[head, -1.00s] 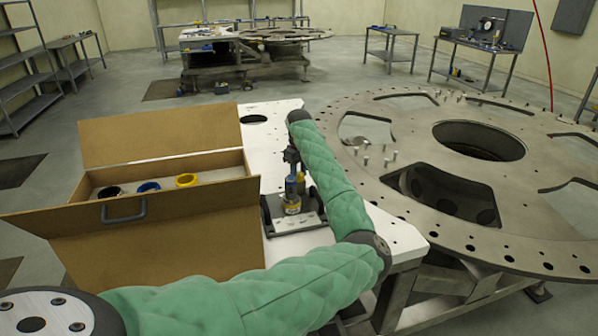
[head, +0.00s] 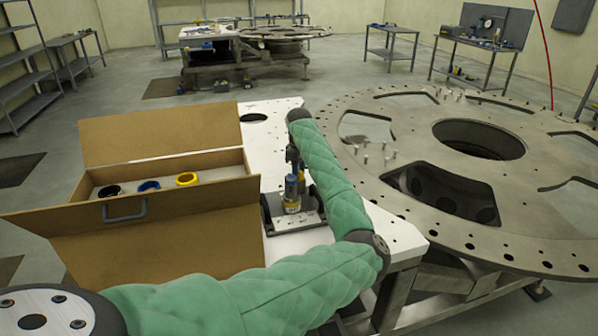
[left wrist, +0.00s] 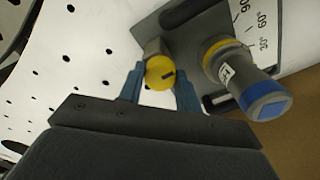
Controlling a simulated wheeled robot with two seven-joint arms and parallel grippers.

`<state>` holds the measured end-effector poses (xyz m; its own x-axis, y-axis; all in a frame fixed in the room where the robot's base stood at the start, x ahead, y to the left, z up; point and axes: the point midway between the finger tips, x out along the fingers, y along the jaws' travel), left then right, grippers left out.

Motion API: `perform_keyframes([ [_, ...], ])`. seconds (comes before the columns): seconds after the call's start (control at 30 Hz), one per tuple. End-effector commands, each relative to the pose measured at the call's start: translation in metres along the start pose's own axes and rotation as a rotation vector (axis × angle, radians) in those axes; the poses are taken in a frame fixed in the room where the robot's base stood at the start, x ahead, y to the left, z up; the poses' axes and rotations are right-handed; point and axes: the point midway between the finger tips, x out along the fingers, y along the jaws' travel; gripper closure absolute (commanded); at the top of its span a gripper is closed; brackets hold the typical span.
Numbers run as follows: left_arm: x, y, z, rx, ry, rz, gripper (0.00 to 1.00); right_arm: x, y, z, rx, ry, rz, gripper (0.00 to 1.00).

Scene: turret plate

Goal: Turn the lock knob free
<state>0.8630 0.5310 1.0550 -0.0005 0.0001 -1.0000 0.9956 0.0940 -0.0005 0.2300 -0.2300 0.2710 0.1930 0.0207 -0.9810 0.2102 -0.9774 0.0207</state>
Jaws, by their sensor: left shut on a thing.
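The yellow lock knob (left wrist: 160,73), with a dark mark on its face, sits on a dark fixture plate (left wrist: 185,30) in the left wrist view. My left gripper (left wrist: 161,85) has its two blue fingers on either side of the knob and is shut on it. In the head view my left gripper (head: 298,166) reaches down from the green arm to the fixture, and the knob is mostly hidden there. A grey cylinder with a blue cap and yellow ring (left wrist: 240,78) stands beside the knob; it also shows in the head view (head: 291,193). My right gripper is out of view.
The fixture stands on a white perforated table (head: 270,135). An open cardboard box (head: 170,215) with several coloured rings is at the left. A large round metal turret plate (head: 400,180) is at the right. An angle scale (left wrist: 262,20) is printed beside the cylinder.

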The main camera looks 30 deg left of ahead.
Motion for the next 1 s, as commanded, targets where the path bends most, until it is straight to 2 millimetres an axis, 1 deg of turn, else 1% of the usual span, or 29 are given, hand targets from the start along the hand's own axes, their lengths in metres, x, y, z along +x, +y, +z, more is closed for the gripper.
perform_keyframes([
  [0.03, -0.002, 0.001, -0.001, 0.000, 0.002, 0.003, 0.89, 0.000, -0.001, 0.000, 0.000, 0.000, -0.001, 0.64],
  [0.07, -0.002, 0.001, -0.001, 0.000, 0.002, 0.003, 0.60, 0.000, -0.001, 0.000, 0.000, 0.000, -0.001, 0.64],
  [0.13, -0.002, 0.001, -0.001, 0.000, 0.001, 0.002, 0.47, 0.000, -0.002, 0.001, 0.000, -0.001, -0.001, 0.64],
  [0.17, -0.002, 0.001, -0.001, 0.000, 0.001, 0.002, 0.44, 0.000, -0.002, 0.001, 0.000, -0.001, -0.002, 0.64],
  [0.43, -0.001, 0.000, 0.000, 0.000, 0.000, 0.001, 0.44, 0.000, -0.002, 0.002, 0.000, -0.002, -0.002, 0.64],
  [0.57, -0.007, 0.001, 0.000, 0.000, 0.001, 0.003, 0.44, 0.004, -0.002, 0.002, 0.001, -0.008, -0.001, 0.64],
  [0.6, -0.011, 0.001, -0.001, 0.000, 0.001, 0.003, 0.44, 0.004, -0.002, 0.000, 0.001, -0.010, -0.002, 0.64],
  [0.7, -0.024, 0.001, -0.001, -0.001, 0.002, 0.003, 0.44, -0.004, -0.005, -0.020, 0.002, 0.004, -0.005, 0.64],
  [1.0, -0.063, 0.001, -0.001, 0.000, 0.002, 0.003, 0.44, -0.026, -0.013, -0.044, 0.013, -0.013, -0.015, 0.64],
])
